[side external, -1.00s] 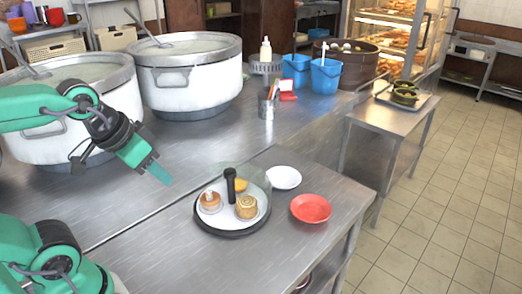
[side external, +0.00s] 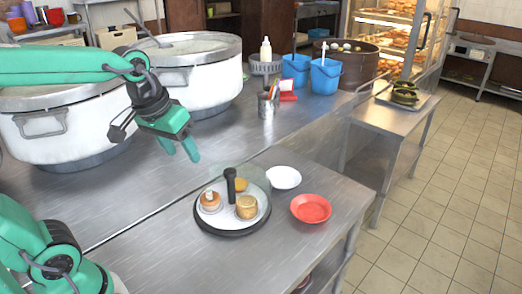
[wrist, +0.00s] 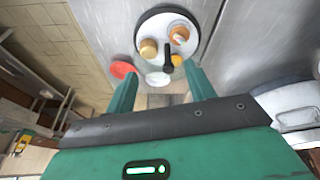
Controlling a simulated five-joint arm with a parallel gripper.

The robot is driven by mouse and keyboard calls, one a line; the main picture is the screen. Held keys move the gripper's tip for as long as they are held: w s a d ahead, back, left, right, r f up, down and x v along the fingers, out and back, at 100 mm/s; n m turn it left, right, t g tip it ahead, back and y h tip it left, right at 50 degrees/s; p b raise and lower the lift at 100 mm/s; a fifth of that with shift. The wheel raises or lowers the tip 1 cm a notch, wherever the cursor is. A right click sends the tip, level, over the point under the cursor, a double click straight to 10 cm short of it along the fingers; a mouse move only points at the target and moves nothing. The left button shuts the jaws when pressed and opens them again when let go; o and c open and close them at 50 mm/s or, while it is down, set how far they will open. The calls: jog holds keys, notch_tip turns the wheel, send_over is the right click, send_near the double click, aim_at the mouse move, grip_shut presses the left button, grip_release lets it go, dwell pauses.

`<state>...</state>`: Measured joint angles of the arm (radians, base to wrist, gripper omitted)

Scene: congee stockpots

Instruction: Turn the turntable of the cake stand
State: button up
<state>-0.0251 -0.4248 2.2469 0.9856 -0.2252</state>
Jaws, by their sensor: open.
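The cake stand has a round white turntable (side external: 222,219) over a dark base, on the steel table. A black upright handle (side external: 230,186) stands on it, with several small cakes (side external: 246,206) around it. A faint clear cover or panel seems to show behind the handle. My gripper (side external: 181,153) is open and empty, above the steel counter, up and left of the stand and apart from it. In the wrist view, the turntable (wrist: 148,27) lies beyond and between my open fingers (wrist: 160,75), with the handle pointing toward them.
A white dish (side external: 284,177) and a red dish (side external: 311,208) sit right of the stand. Large stockpots (side external: 190,75) stand behind and left of my gripper. A utensil cup (side external: 267,104) and blue buckets (side external: 325,77) stand farther back. Counter left of the stand is clear.

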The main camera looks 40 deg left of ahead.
jog(key=w+a+f+n+g, duration=0.15)
jog(key=w+n, duration=0.25)
jog(key=w, duration=0.5)
jog(key=n+g, duration=0.2)
send_over(230, 171)
notch_tip(230, 171, down, 5)
jog(key=shift+a+r, duration=0.1)
jog(key=shift+f, duration=3.95)
grip_shut()
